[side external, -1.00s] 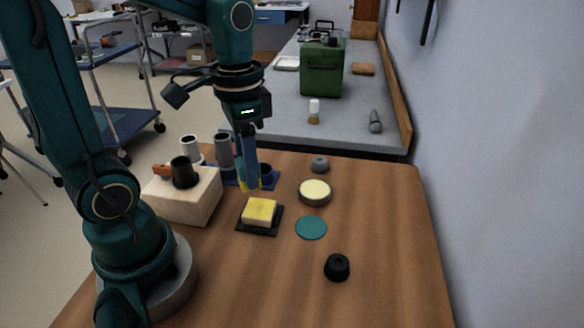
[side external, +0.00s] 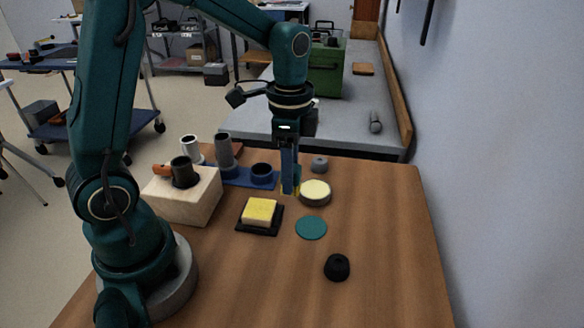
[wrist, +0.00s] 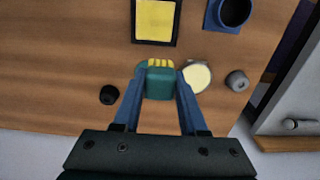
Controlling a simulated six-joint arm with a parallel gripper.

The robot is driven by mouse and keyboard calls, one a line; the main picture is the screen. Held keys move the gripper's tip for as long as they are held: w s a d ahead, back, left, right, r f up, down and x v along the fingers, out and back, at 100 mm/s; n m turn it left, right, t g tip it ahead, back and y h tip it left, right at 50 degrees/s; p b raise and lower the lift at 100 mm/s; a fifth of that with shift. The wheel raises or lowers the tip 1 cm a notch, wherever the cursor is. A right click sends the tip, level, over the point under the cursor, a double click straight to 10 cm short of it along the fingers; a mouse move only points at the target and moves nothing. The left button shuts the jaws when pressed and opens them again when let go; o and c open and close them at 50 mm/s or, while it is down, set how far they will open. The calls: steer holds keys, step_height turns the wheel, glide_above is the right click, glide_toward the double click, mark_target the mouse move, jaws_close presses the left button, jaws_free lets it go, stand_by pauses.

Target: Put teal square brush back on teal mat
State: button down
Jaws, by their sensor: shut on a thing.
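My gripper (side external: 289,188) is shut on the teal square brush (wrist: 158,82), which has yellow bristles at its far edge in the wrist view. In the side view the brush is mostly hidden by the blue fingers, with a little teal and yellow showing. My gripper is above the table, just left of the round yellow-topped tin (side external: 315,192). The teal mat (side external: 311,228) is a flat, bare disc on the table, nearer the side camera than the gripper.
A yellow sponge (side external: 259,211) sits on a black tray (side external: 275,227) left of the mat. A black knob (side external: 337,267) and a grey knob (side external: 319,163) stand nearby. A blue rack (side external: 232,177) and a wooden block (side external: 190,203) stand left. The table's right side is clear.

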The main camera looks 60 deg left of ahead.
steer(key=d+f, duration=0.1)
steer(key=w+d+f, duration=0.1)
steer(key=d, duration=0.2)
steer(key=shift+w+d+f, duration=0.15)
steer(key=shift+w+f, duration=0.2)
steer(key=shift+f, duration=2.05)
steer(key=shift+c, duration=2.2)
jaws_free()
steer(key=shift+f, duration=0.1)
step_height(320, 180, up, 11)
steer(key=s+r+n+t, duration=0.3)
steer(key=s+n+t, duration=0.2)
steer(key=s+n, duration=0.4)
steer(key=s+a, duration=0.1)
steer(key=s, duration=0.2)
steer(key=shift+s+t, duration=0.2)
steer(key=shift+t, duration=0.1)
